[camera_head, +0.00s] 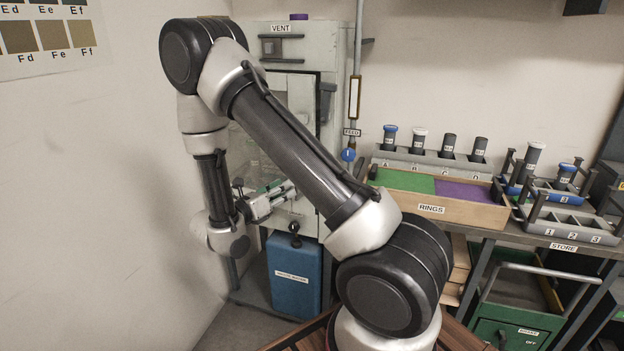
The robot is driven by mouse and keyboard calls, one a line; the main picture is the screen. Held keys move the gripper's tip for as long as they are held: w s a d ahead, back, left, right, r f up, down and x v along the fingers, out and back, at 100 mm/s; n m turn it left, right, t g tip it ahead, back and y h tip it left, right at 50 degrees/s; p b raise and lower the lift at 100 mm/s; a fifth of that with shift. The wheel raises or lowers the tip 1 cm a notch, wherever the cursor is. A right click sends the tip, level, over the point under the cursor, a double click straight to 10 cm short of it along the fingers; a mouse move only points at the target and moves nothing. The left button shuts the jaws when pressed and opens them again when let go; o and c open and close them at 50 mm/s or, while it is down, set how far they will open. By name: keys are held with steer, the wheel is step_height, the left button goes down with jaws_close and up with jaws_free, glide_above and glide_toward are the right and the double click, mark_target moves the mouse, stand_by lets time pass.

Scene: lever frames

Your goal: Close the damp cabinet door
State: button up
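The pale grey damp cabinet (335,50), labelled VENT, stands against the back wall, left of centre. Its front is partly covered by my arm. A pale panel (299,95) with a dark edge shows on the front; I cannot tell how far the door stands open. My gripper (289,189) reaches in from the left at the cabinet's lower front, fingers pointing right. The fingers are small and overlap the cabinet front, so neither their opening nor any contact with the door is clear.
A blue labelled box (294,280) stands below the gripper. A pipe with a blue valve tag (348,155) runs beside the cabinet. Right of it, a bench holds a RINGS tray (455,211) and container racks (567,224). A green cart (512,333) stands below. The left wall is close.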

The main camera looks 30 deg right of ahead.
steer(key=w+d+m, duration=0.1)
steer(key=d, duration=0.1)
steer(key=w+d+m, duration=0.1)
steer(key=d, duration=0.1)
steer(key=w+d+m, duration=0.1)
steer(key=d, duration=0.2)
steer(key=shift+w+r+m+t, duration=0.2)
steer(key=shift+w+m+t, duration=0.1)
steer(key=shift+a, duration=0.1)
jaws_close()
